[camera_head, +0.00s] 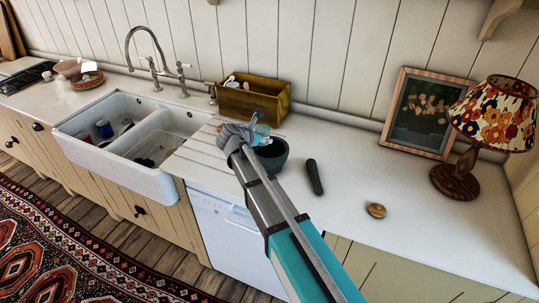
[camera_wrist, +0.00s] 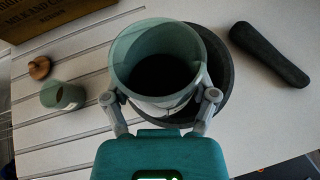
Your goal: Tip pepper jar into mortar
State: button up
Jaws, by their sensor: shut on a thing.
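The pepper jar (camera_wrist: 123,62) is clear greenish glass with a wide open mouth facing the wrist camera. My gripper (camera_wrist: 163,100) is shut on it, one finger at each side. Its inside looks dark; I cannot tell how much is pepper. The mortar (camera_wrist: 222,105) is a dark grey bowl, seen behind and partly hidden by the jar. In the head view the jar (camera_head: 262,135) is above the mortar (camera_head: 273,156), close to its rim, with my gripper (camera_head: 246,136) at its left. The jar's exact tilt is hard to tell.
A dark pestle (camera_head: 314,177) lies right of the mortar, and a round wooden piece (camera_head: 376,210) farther right. A wooden crate (camera_head: 253,97) stands behind; the sink (camera_head: 118,165) is left. The wrist view shows a small greenish jar (camera_wrist: 68,98) and wooden knob (camera_wrist: 39,67).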

jog(key=shift+r+p, duration=0.95)
jog(key=shift+r, duration=0.4)
